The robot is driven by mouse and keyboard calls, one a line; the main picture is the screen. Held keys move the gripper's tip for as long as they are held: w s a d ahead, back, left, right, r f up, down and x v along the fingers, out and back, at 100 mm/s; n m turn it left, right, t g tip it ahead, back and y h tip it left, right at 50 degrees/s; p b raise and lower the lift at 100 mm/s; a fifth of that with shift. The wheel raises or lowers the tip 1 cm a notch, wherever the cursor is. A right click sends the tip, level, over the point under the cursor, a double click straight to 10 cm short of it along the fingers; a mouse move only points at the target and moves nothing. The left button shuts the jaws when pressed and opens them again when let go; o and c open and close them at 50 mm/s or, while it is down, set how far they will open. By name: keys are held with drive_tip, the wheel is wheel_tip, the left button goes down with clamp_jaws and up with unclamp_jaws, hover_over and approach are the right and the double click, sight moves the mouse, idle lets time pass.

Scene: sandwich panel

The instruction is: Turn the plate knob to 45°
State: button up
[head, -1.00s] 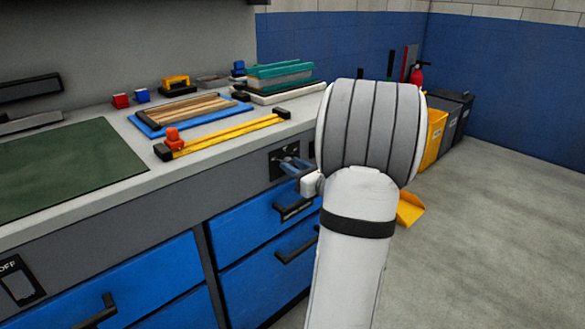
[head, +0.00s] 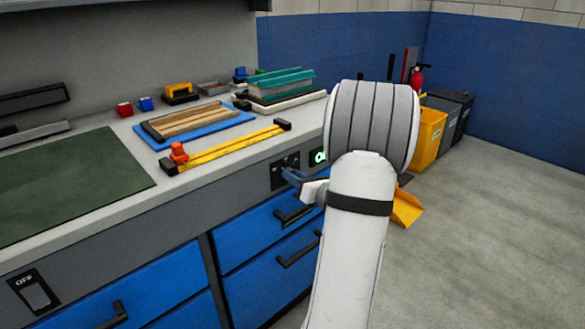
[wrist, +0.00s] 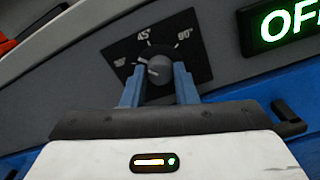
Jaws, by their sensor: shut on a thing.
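The plate knob (wrist: 159,70) is a small grey round knob on a black dial plate (wrist: 196,58) marked 45° at the top and 90° at the right. A left label is partly unreadable. A white mark on the knob faces left, toward the lower-angle side; its exact angle is hard to read. My gripper (wrist: 160,75) has its blue fingers on both sides of the knob, shut on it. In the head view my gripper (head: 291,176) reaches the dial plate (head: 278,176) on the bench front, and the knob is hidden.
A green-lit display (wrist: 292,20) reading OFF, partly cut off, is right of the dial. Blue drawers with black handles (head: 294,215) lie below. The bench top holds a yellow bar clamp (head: 225,146), wooden strips (head: 196,124) and a green mat (head: 70,185).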

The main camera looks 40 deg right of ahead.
drive_tip(key=m+p, duration=0.8)
drive_tip(key=p, duration=0.2)
idle(0.3)
drive_tip(key=o, duration=1)
drive_tip(key=s+p, duration=0.1)
drive_tip(key=s, duration=0.7)
drive_tip(key=shift+d, duration=0.3)
